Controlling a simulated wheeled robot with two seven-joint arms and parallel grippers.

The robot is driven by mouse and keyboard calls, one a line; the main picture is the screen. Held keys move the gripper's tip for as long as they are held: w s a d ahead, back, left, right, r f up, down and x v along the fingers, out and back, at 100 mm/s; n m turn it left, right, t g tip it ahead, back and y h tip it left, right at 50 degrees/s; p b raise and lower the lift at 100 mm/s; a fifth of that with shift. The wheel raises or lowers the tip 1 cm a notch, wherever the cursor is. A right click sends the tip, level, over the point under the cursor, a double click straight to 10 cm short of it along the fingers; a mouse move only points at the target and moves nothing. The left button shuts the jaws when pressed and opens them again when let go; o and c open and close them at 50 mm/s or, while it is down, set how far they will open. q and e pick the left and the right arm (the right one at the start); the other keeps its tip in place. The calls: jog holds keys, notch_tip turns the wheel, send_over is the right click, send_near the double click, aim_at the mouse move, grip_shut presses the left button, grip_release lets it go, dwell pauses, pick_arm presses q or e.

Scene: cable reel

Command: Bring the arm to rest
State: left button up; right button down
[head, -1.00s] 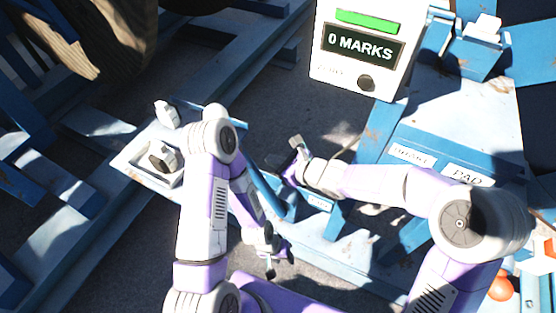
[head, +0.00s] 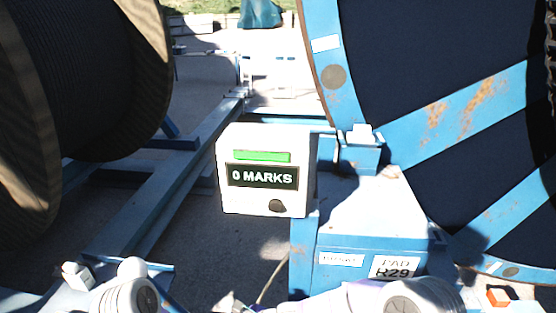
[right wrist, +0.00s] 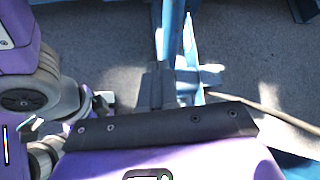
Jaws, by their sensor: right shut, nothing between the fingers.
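In the head view only the upper parts of my arms show along the bottom edge: my left arm (head: 125,298) at left and my right arm (head: 400,298) at right. In the right wrist view my right gripper (right wrist: 172,86) is shut and empty, its dark fingers above the ground beside a blue bar. My left arm (right wrist: 30,95) shows at the left of that view. Part of what may be my left gripper (right wrist: 103,103) shows beside it, but its jaws cannot be made out.
A white box with a display reading "0 MARKS" (head: 262,178) stands ahead, left of a blue pedestal (head: 370,215) labelled PAD R29. A wooden cable reel (head: 140,60) is at left, a large blue reel (head: 470,110) at right. A thin cable (head: 272,277) hangs near the pedestal.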

jog(key=s+d+f+n+g+h, duration=0.1)
jog(key=s+d+f+n+h, duration=0.1)
jog(key=s+d+f+n, duration=0.5)
jog(key=s+d+f+n+g+h, duration=0.1)
jog(key=s+d+f+n+h, duration=0.2)
jog(key=s+d+f+n, duration=0.4)
jog(key=shift+s+d+f+n, duration=0.2)
jog(key=shift+d+f+n, duration=0.3)
jog(key=shift+d+f, duration=3.45)
jog(key=shift+d+r, duration=0.25)
